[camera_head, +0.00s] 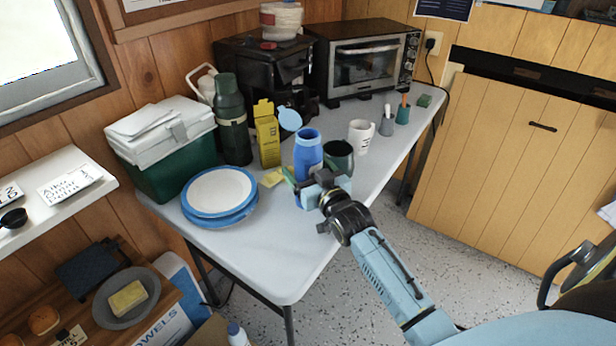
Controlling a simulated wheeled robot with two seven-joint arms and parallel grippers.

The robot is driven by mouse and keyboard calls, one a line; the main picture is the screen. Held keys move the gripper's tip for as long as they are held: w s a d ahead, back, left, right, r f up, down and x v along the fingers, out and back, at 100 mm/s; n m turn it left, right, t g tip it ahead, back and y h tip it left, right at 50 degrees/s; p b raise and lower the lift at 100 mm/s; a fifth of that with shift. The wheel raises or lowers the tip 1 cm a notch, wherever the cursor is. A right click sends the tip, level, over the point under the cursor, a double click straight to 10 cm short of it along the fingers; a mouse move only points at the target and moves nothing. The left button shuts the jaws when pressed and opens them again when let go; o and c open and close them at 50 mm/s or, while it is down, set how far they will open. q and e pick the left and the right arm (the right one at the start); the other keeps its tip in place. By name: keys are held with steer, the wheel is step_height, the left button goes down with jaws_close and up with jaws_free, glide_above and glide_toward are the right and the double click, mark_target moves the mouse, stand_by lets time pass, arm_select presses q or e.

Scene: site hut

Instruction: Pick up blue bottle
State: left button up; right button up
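My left gripper is out of view.
A dark green mug (341,158) stands close to the bottle's right, a white mug (361,136) behind it. A yellow box (267,138) and blue-rimmed plates (220,192) are to the left. The table's front corner is clear.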

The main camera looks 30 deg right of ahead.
steer(key=shift+w+d, duration=0.1)
steer(key=shift+w, duration=0.85)
steer(key=c, duration=1.2)
steer(key=shift+r, duration=0.1)
steer(key=shift+c, duration=0.7)
steer(key=shift+r, duration=0.1)
